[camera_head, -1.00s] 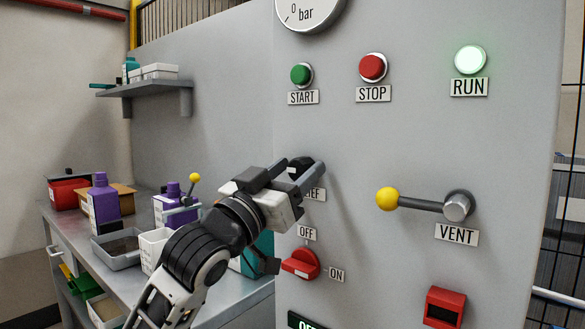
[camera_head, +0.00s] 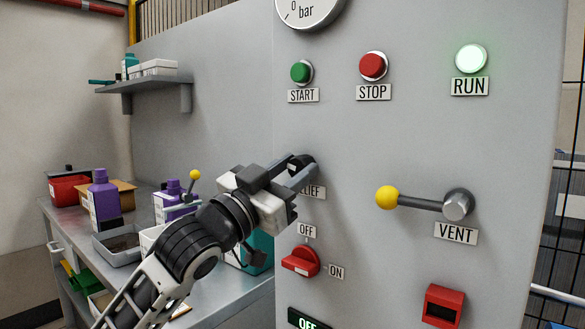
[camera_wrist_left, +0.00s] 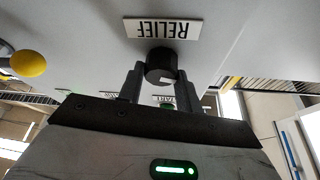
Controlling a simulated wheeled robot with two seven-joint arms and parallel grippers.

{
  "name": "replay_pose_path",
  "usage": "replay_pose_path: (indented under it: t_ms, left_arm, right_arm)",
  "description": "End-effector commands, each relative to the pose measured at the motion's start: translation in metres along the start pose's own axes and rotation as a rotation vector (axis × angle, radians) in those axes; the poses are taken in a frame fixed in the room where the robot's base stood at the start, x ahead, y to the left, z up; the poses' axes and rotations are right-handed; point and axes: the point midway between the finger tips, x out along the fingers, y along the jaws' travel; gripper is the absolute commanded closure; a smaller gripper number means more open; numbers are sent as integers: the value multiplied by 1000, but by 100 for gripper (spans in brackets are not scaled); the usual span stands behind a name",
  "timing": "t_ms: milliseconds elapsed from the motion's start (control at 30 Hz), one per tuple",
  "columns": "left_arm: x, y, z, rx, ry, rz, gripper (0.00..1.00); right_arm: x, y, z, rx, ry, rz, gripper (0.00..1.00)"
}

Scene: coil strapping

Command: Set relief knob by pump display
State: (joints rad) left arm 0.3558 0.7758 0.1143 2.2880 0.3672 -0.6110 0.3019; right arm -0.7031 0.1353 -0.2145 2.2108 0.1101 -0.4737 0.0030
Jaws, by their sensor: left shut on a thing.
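The black relief knob (camera_head: 302,160) sits on the grey panel above the RELIEF label (camera_head: 313,192), which my fingers partly cover in the head view. My left gripper (camera_head: 296,170) is shut on the knob. In the left wrist view the knob (camera_wrist_left: 160,64) sits between the two fingers of the left gripper (camera_wrist_left: 160,76), below the upside-down label. A dark display (camera_head: 305,320) at the bottom edge shows pale green letters reading OFF, cut off by the frame. A round gauge (camera_head: 308,10) marked 0 bar is cut off at the top. My right gripper is out of view.
Green START (camera_head: 301,72) and red STOP (camera_head: 373,66) buttons and a lit RUN lamp (camera_head: 471,58) are above. The yellow-tipped VENT lever (camera_head: 420,203) points left. The red OFF/ON switch (camera_head: 300,262) is just below my gripper. A bench (camera_head: 215,295) with bottles stands left.

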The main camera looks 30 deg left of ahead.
Motion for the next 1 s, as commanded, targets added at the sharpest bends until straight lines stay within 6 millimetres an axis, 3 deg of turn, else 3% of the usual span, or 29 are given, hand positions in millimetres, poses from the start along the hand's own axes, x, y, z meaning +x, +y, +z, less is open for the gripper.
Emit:
replay_pose_path:
  t_ms: [500, 1000]
  left_arm:
    - [0, -1, 0, 432, -5, 181, 88]
    - [0, -1, 0, 643, -2, 267, 88]
  right_arm:
    - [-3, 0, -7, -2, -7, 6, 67]
    - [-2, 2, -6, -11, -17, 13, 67]
